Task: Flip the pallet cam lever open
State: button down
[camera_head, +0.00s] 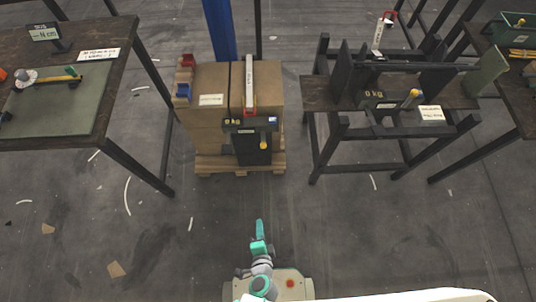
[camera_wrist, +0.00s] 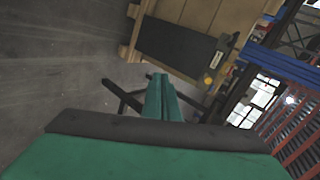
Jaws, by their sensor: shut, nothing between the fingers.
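A wooden pallet (camera_head: 208,166) bears cardboard boxes (camera_head: 205,125) near the top centre of the head view. A black unit with a "0 kg" display (camera_head: 250,123) is on their front. A yellow knob (camera_head: 263,146) sits on its dark lower panel (camera_head: 249,153); a pale bar with a red end (camera_head: 249,88) lies above it. I cannot tell which part is the cam lever. The wrist view shows the dark panel (camera_wrist: 178,48) tilted, with the yellow knob (camera_wrist: 208,80) at its edge. My gripper (camera_head: 259,224) is shut and empty, apart from the pallet; its teal fingers show in the wrist view (camera_wrist: 160,95).
A dark bench with a green mat (camera_head: 62,105) stands at left. A dark rack (camera_head: 325,95) with another "0 kg" unit (camera_head: 378,98) stands at right. A blue post (camera_head: 219,30) rises behind the boxes. The floor (camera_head: 215,215) between me and the pallet is clear.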

jog(key=w+f+m+t+y, duration=0.2)
jog(key=w+f+m, duration=0.3)
jog(key=w+m, duration=0.45)
jog(key=w+d+r+m+t, duration=0.2)
jog(key=w+d+m+t, duration=0.1)
jog(key=w+d, duration=0.4)
jog(key=w+m, duration=0.1)
jog(key=w, duration=0.1)
jog(key=shift+w+m+t+h, duration=0.3)
jog(key=shift+w+m, duration=0.05)
jog(key=shift+w, duration=0.05)
jog(key=shift+w+d+r, duration=0.1)
jog(key=shift+w, duration=0.05)
